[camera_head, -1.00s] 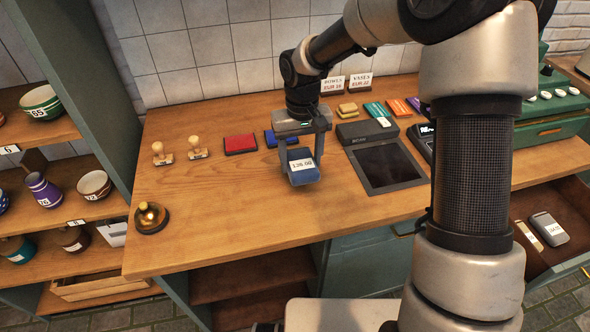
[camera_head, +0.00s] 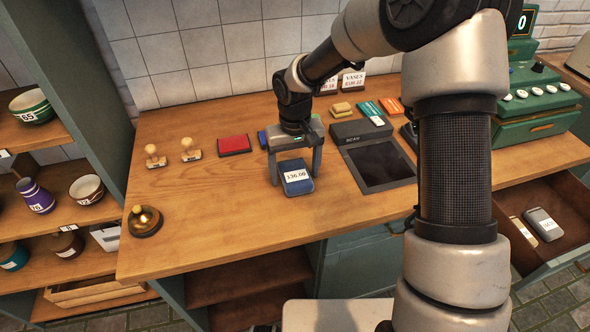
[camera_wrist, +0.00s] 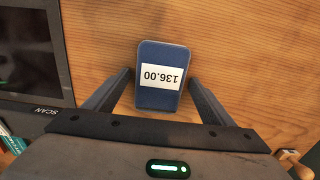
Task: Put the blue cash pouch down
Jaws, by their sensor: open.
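The blue cash pouch (camera_head: 296,188) lies flat on the wooden counter with its white label reading 136.00 facing up. In the wrist view the pouch (camera_wrist: 160,98) lies between and just beyond the fingers, with wood showing on both sides of it. My gripper (camera_head: 294,180) is above the counter right at the pouch. In the wrist view my gripper (camera_wrist: 162,88) is open, its two dark fingers standing apart from the pouch's sides.
A dark scanner pad (camera_head: 380,166) is close to the right of the pouch. A red ink pad (camera_head: 234,145), wooden stamps (camera_head: 190,150) and a brass bell (camera_head: 144,221) stand to the left. The counter in front of the bell and pouch is clear. An open drawer (camera_head: 560,205) is at right.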

